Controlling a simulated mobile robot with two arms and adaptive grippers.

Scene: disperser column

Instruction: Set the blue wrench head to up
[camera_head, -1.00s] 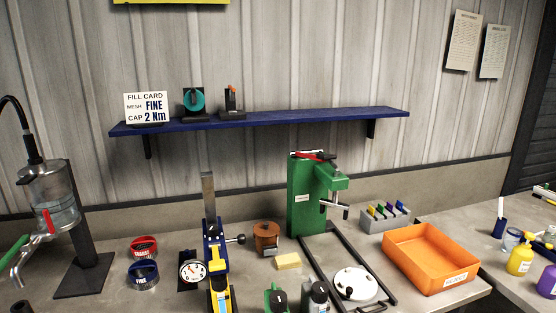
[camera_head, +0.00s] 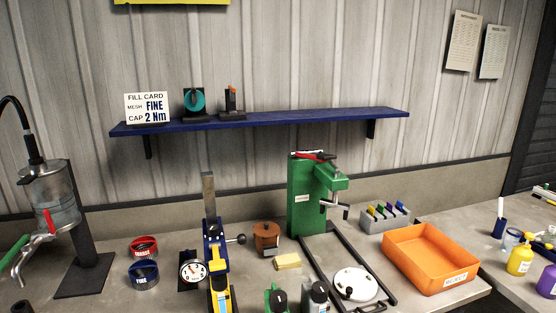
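A tall blue and yellow tool (camera_head: 214,250) stands on the bench left of centre. It has a blue upper body, a yellow lower part and a flat metal bar (camera_head: 208,192) pointing up. I cannot tell for certain that its blue part is the wrench head, or how that head is set. A black knob on a short rod sticks out to its right. A round white dial gauge (camera_head: 192,271) stands close on its left. Neither of my grippers shows in the head view.
A green press (camera_head: 306,205) with a black frame stands right of centre. An orange tray (camera_head: 430,234) is to its right. Red and blue cups, a brown pot (camera_head: 267,236) and a yellow sponge (camera_head: 288,261) surround the tool. A blue shelf (camera_head: 270,118) holds a card reading FINE, 2 Nm.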

